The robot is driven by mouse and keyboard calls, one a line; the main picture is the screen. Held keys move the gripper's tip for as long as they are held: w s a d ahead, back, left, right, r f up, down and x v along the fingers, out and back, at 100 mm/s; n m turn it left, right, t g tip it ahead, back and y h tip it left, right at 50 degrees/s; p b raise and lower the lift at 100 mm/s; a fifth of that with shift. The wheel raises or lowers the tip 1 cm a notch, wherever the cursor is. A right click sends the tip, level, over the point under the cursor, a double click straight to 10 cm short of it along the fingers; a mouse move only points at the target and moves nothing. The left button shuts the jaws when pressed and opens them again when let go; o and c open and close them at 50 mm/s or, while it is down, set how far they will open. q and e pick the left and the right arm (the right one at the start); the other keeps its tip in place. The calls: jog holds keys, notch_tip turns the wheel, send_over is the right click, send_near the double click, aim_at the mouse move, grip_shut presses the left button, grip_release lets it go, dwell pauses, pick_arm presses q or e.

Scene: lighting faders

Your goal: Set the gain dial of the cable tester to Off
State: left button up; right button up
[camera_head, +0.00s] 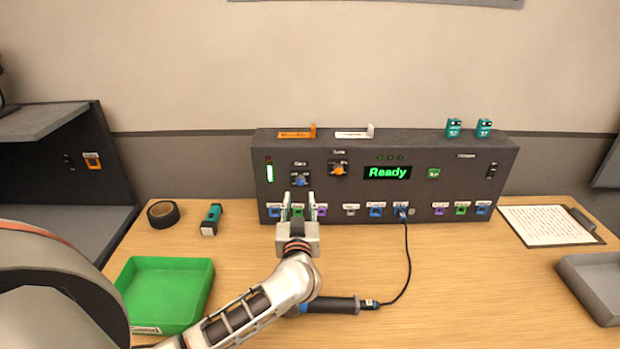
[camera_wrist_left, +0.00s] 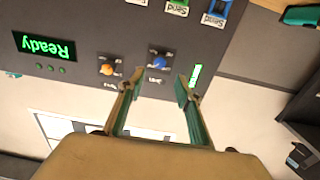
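The cable tester (camera_head: 330,150) is a dark grey panel box at the back of the table, its display (camera_head: 387,172) reading "Ready" in green. The blue dial (camera_head: 300,180) sits under a small label that seems to read "Gain", near the panel's left end. In the left wrist view the blue dial (camera_wrist_left: 158,62) shows upside down; its setting is too small to read. My left gripper (camera_head: 299,204) is open and empty in front of the panel, just below the dial. Its fingertips (camera_wrist_left: 161,80) stand on either side of the blue dial in the left wrist view, without visible contact.
An orange dial (camera_head: 339,169) sits right beside the blue one. Coloured ports (camera_head: 376,210) line the panel's bottom; a black cable (camera_head: 408,262) runs from one to a dark handle (camera_head: 332,304). A green tray (camera_head: 165,290) stands left.

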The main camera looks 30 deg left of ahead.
aim_at(300, 182)
pick_arm(q)
jog(key=shift+x, duration=3.95)
grip_shut()
